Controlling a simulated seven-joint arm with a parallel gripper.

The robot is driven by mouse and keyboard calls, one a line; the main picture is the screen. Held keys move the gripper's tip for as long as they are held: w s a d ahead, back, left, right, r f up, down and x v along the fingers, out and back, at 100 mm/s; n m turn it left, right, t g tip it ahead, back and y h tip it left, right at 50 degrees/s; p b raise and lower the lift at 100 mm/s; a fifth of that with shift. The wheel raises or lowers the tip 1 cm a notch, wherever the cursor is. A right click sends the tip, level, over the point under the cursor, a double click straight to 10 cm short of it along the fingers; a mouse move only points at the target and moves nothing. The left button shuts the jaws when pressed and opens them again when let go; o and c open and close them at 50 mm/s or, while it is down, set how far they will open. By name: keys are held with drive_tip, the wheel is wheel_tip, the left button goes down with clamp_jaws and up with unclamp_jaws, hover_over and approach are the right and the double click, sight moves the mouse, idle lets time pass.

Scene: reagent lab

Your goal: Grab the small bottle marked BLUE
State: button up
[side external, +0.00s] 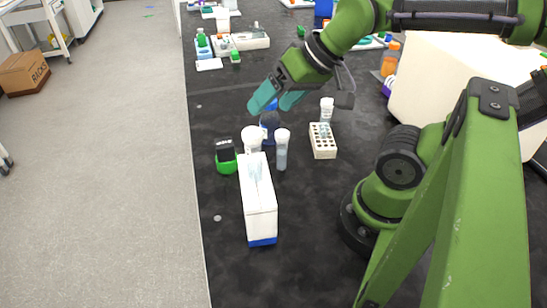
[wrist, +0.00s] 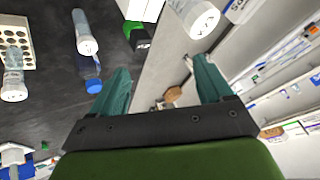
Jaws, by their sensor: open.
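A small dark blue bottle (side external: 270,122) with a blue cap stands on the black bench in the side view. In the wrist view, this bottle (wrist: 91,70) lies to the left of the left finger, its blue cap toward the camera. Its marking cannot be read. My gripper (side external: 271,106) has teal fingers, which are open and empty. In the side view they are over the bottle and partly hide its cap. In the wrist view, my gripper (wrist: 160,68) has nothing between its fingers, and the bottle is outside them.
Two white-capped bottles, one (side external: 252,139) at left and one (side external: 282,150) at right, stand close in front of the blue one. A white box (side external: 260,205), a green-and-black device (side external: 226,158) and a tube rack (side external: 323,149) are nearby. Bare bench lies left of the gripper.

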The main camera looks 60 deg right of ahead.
drive_tip(key=shift+o, duration=0.8)
drive_tip(key=m+g+h, duration=0.3)
drive_tip(key=g+h, duration=0.1)
approach(269, 107)
drive_tip(key=shift+h, duration=0.3)
drive_tip(key=x, duration=0.4)
drive_tip(key=d+x, duration=0.1)
drive_tip(key=x, duration=0.1)
drive_tip(key=shift+w+d, duration=0.2)
drive_tip(key=shift+w, duration=0.15)
drive_tip(key=shift+t, duration=0.3)
drive_tip(key=shift+x, duration=2.9)
drive_tip(key=shift+s, duration=0.1)
clamp_jaws()
